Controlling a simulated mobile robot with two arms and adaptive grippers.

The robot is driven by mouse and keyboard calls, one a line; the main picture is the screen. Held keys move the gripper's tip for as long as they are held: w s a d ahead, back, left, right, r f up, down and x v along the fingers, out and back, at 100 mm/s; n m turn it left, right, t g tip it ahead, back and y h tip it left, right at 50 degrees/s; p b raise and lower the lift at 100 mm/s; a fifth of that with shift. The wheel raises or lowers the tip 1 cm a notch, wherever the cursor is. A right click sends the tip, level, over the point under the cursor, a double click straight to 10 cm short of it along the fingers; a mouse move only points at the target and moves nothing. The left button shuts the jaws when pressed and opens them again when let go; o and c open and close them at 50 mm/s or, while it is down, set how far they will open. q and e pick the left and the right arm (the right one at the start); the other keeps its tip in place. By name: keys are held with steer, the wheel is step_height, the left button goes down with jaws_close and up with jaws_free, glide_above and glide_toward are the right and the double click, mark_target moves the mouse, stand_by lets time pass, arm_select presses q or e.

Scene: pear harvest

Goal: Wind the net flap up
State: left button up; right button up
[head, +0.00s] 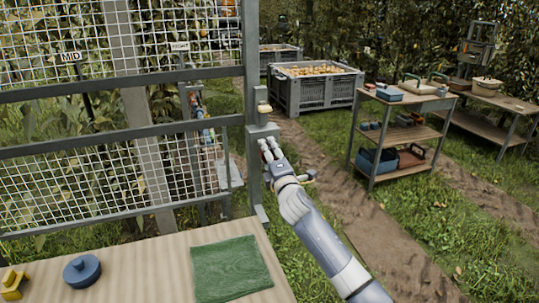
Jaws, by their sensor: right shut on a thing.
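The white net (70,190) hangs in a grey metal frame at the left, with a horizontal bar between its upper and lower parts. I cannot tell which part is the flap. A small grey winder box (262,131) with a cream knob (264,108) on top sits on the frame's right post (251,50). My right gripper (268,149) reaches in from the lower right and is shut at the post, just below the box. It seems to hold the winder's crank handle, mostly hidden by the fingers. My left gripper is out of view.
A wooden table with a green cloth (230,268) and a blue round lidded object (82,270) is at the lower left. Grey crates of fruit (315,95) stand behind. A shelf cart (400,135) and a bench (495,100) stand right. A dirt path (340,190) lies clear between.

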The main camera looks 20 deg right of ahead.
steer(key=m, duration=0.7)
steer(key=shift+m+g+h+p, duration=0.3)
steer(key=shift+m+p, duration=0.1)
steer(key=m+p, duration=0.1)
steer(key=m, duration=0.2)
steer(key=shift+m, duration=0.3)
steer(key=m+p, duration=0.1)
steer(key=m, duration=0.1)
steer(key=shift+a+m, duration=0.1)
steer(key=shift+m, duration=0.3)
steer(key=m+p, duration=0.1)
steer(key=m, duration=0.2)
steer(key=shift+g, duration=0.4)
steer(key=m+p, duration=0.2)
steer(key=m, duration=0.2)
steer(key=shift+m, duration=0.3)
steer(key=m+y+p, duration=0.1)
steer(key=m, duration=0.2)
steer(key=shift+m+y+p, duration=0.3)
steer(key=shift+m+p, duration=0.3)
steer(key=shift+m, duration=1.1)
